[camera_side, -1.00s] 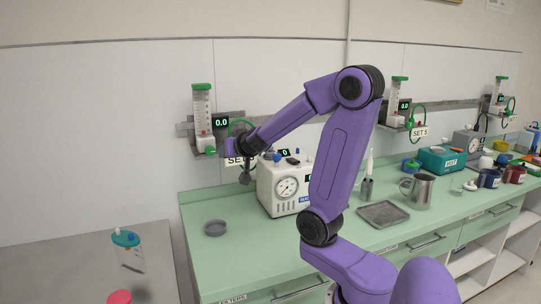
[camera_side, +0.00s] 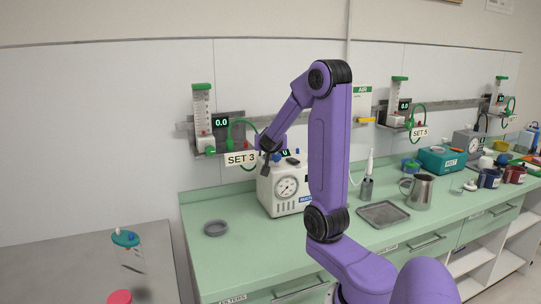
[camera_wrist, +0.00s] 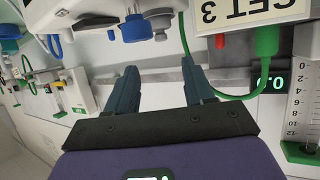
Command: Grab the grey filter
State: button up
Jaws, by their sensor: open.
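The white dial machine (camera_side: 286,190) stands beneath my gripper. The SET 3 label (camera_side: 241,159) and a green tube hang on the wall close by. A grey tray (camera_side: 383,214) and a metal jug (camera_side: 417,190) stand farther right. The counter around the grey piece is clear.

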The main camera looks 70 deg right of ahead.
jog(key=shift+f+x, duration=0.2)
jog(key=shift+x, duration=4.9)
jog(key=shift+w+a, duration=0.15)
grip_shut()
